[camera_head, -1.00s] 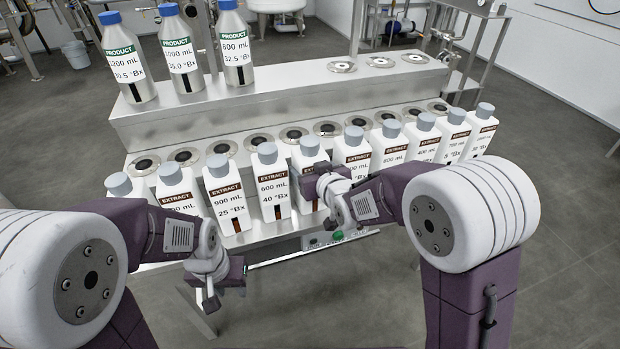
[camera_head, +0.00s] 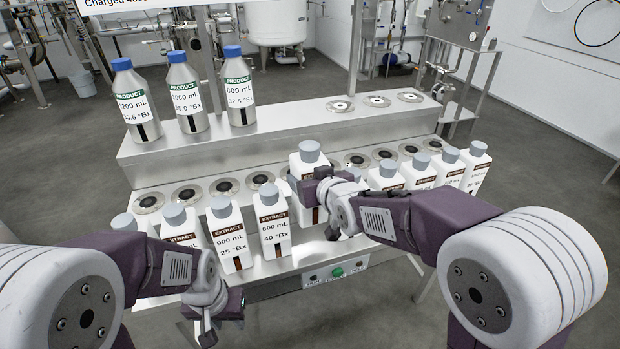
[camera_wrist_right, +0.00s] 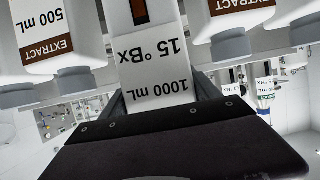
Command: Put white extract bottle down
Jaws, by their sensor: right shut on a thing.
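A white extract bottle (camera_head: 305,168) with a grey cap is held upright by my right gripper (camera_head: 323,191). It stands higher than the white bottles on either side. In the right wrist view the held bottle (camera_wrist_right: 155,70) appears upside down, its label reading 1000 mL, 15 °Bx, between the dark fingers (camera_wrist_right: 158,98). My right gripper is shut on it and covers part of its label. Its base is partly hidden, so any contact below is unclear. My left gripper (camera_head: 222,318) is empty, its fingers apart, low in front of the bench's left part.
Several white extract bottles stand along the front of the steel bench, left (camera_head: 273,225) and right (camera_head: 420,172) of the held one. Round sockets (camera_head: 225,187) line the shelf behind. Silver product bottles (camera_head: 186,95) stand on the upper step, which has free sockets (camera_head: 377,100) at right.

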